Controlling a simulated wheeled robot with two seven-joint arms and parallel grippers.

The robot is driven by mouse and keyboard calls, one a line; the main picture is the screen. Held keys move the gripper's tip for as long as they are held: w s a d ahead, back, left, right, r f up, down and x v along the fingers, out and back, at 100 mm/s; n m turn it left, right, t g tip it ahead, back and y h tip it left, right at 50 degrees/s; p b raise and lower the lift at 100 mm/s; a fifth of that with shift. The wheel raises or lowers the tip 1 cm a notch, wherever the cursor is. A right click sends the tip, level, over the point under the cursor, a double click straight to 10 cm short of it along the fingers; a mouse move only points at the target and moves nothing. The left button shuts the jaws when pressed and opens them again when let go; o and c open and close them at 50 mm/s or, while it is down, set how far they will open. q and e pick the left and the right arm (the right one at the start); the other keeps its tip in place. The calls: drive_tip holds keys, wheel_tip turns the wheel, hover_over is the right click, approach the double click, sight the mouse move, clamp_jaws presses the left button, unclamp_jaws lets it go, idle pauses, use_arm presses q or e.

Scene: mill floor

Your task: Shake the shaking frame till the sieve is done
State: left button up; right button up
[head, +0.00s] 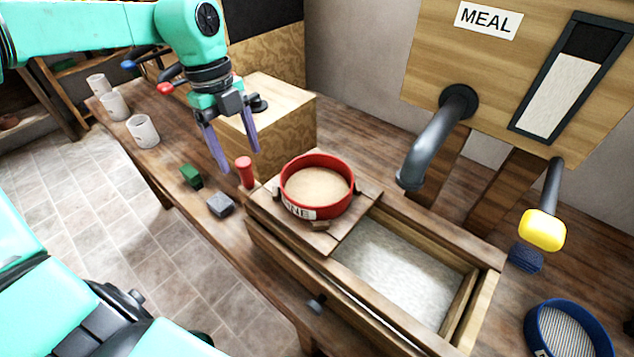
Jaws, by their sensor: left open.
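The shaking frame (357,207) is a wooden board set across the left end of an open wooden bin (487,290). A red sieve (331,212) with a label that seems to read "FINE" sits on it, with tan meal (315,185) inside. An upright red handle (245,173) stands at the frame's left end. Pale flour (395,270) lies in the bin. My left gripper (238,160) is open and empty, pointing down, just above and left of the red handle and apart from it. My right gripper is not in view.
A green block (190,177) and a grey block (220,204) lie left of the bin. Several white cups (143,131) stand at the far left. A hopper marked MEAL (487,19) has a grey spout (430,140) and yellow-handled lever (542,230). A blue sieve (570,330) lies right.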

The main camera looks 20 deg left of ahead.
use_arm(q)
wheel_tip(320, 180, up, 7)
drive_tip(key=p, duration=0.5)
drive_tip(key=shift+r, duration=0.1)
